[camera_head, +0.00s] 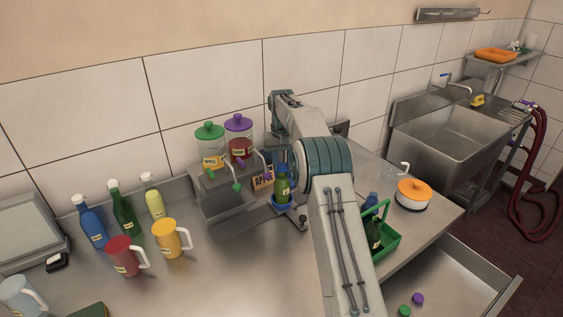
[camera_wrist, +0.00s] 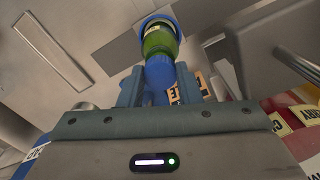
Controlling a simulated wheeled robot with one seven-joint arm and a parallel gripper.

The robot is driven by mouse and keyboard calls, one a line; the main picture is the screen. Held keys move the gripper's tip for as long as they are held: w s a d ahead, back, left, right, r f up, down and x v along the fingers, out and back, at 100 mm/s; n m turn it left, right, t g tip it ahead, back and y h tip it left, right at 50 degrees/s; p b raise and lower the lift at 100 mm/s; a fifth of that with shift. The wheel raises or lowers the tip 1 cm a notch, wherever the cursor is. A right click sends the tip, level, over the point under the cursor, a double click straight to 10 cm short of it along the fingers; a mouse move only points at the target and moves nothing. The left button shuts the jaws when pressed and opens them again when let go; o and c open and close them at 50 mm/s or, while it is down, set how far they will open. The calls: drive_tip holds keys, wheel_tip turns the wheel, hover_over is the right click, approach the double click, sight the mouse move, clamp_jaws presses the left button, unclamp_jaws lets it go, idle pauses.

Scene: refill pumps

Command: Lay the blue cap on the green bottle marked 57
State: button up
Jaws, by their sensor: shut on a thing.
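A green bottle (camera_head: 283,188) stands upright in a blue round holder (camera_head: 283,205) beside the dispensers. In the wrist view the green bottle (camera_wrist: 160,41) lies just beyond my fingertips, with the blue holder (camera_wrist: 155,19) around its far end. My gripper (camera_wrist: 159,76) is shut on the blue cap (camera_wrist: 160,70). The cap is lined up with the bottle's near end and overlaps it in the picture. I cannot tell whether they touch. The bottle's label is too small to read. My arm hides most of the gripper in the head view.
A dispenser with a green lid (camera_head: 209,130) and one with a purple lid (camera_head: 238,121) stand behind. A green crate (camera_head: 388,243) holds bottles at right. An open drawer (camera_head: 455,268) holds loose caps. Bottles and mugs, including a red mug (camera_head: 122,257), stand at left.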

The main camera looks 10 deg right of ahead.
sight(282, 165)
drive_tip(key=shift+f, duration=0.45)
drive_tip(key=o, duration=0.8)
drive_tip(key=shift+o, duration=0.2)
wheel_tip(282, 165, up, 6)
drive_tip(key=p, duration=0.5)
drive_tip(key=shift+f, duration=0.25)
drive_tip(key=shift+r, duration=0.8)
